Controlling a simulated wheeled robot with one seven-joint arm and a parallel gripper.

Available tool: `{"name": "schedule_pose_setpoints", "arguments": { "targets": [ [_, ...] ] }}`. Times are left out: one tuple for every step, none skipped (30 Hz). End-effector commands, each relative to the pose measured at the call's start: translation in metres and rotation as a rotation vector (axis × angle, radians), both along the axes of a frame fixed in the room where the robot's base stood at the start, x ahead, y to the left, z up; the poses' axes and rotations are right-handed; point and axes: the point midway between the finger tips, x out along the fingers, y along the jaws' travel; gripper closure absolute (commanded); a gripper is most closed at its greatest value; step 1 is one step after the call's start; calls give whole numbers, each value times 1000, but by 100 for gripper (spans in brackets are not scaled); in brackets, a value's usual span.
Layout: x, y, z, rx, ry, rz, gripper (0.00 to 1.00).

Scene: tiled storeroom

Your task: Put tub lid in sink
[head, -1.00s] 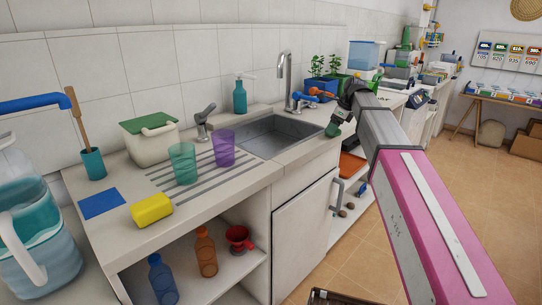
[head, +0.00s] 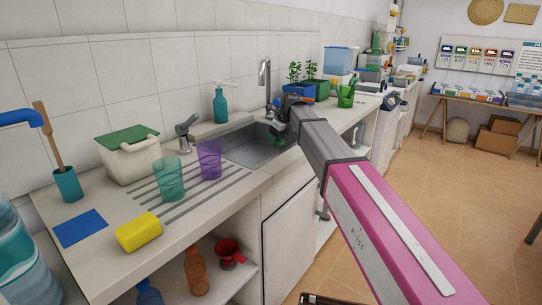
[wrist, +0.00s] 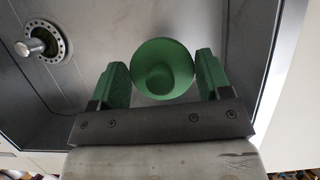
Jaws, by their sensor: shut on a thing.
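My gripper (head: 277,138) is over the right part of the sink (head: 240,152), pointing down. In the wrist view my gripper (wrist: 164,82) has its green fingers on either side of a round green piece with a recessed middle (wrist: 163,68), which I take to be the tub lid. It is held between them above the grey basin floor (wrist: 110,25). In the head view the held piece is small and mostly hidden by the gripper. The gap between it and the basin floor is hard to judge.
The drain (wrist: 44,43) is at the wrist view's upper left. The tap (head: 264,80) stands behind the sink. A white tub with a green top (head: 130,160), a teal cup (head: 168,180) and a purple cup (head: 209,160) are left of it. Potted plants (head: 310,85) stand right.

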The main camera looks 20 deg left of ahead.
Motion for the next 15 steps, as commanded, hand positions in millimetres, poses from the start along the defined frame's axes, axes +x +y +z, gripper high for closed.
{"name": "schedule_pose_setpoints", "arguments": {
  "targets": [
    [-1,0,-10,-1,1,0,51],
    [-1,0,-16,-1,1,0,51],
    [-1,0,-22,0,2,2,51],
    [-1,0,-27,0,2,2,51],
    [0,0,-30,0,1,1,51],
    [0,0,-33,0,1,1,51],
    [0,0,-35,1,-1,1,51],
    [0,0,-37,1,-1,2,51],
    [0,0,-40,1,-1,2,51],
    [0,0,-43,0,1,1,51],
    [0,0,-47,0,1,1,51],
    [0,0,-52,0,2,2,51],
    [0,0,-56,0,2,2,51],
    [0,0,-61,0,1,1,51],
    [0,0,-65,0,1,1,51]
  ]
}}
